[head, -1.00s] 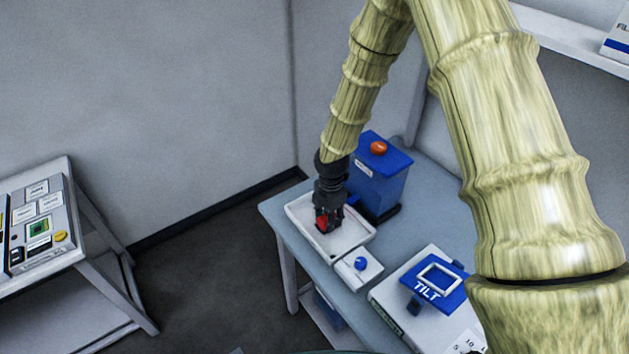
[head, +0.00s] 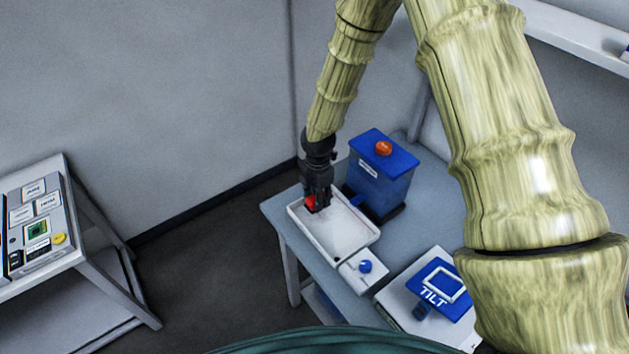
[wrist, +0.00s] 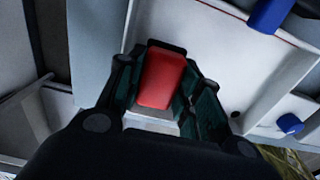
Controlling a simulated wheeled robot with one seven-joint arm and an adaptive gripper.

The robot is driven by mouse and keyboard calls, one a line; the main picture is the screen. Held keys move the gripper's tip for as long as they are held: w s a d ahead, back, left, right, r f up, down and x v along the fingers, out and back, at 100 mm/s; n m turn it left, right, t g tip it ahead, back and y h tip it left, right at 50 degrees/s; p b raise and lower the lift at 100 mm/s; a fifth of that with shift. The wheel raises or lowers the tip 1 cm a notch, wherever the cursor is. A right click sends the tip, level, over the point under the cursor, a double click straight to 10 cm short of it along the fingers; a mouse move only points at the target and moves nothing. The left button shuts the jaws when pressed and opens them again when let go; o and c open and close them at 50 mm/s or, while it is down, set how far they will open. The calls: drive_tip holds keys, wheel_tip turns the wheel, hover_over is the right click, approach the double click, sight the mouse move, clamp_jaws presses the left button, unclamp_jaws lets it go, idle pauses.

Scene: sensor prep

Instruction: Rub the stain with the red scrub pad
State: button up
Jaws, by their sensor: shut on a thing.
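My gripper (head: 316,206) is shut on the red scrub pad (head: 310,202) at the far-left end of the shallow white tray (head: 362,246). In the wrist view the pad (wrist: 163,78) sits between the two fingers, with its broad red face showing. The pad is low over the tray; I cannot tell if it touches the floor of the tray. A small dark spot (wrist: 235,114) shows near the tray's edge in the wrist view, apart from the pad. I cannot make out the stain clearly.
A blue box with an orange knob (head: 384,148) stands close behind the tray. A white block with a blue knob (head: 365,266) sits at its near end, and a blue TILT device (head: 437,284) is further right. A separate panel table (head: 40,230) stands at the left.

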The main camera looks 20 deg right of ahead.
drive_tip(key=shift+s+d+r+p, duration=0.15)
drive_tip(key=shift+r+p, duration=0.1)
drive_tip(key=shift+r, duration=0.35)
drive_tip(key=shift+s+d+r+p, duration=0.15)
drive_tip(key=shift+r+p, duration=0.1)
drive_tip(key=shift+r, duration=0.3)
drive_tip(key=shift+w+r+p, duration=0.25)
drive_tip(key=shift+r+p, duration=0.3)
drive_tip(key=shift+r, duration=0.05)
drive_tip(key=shift+s+r+p, duration=0.1)
drive_tip(key=shift+r+p, duration=0.5)
drive_tip(key=shift+r, duration=0.4)
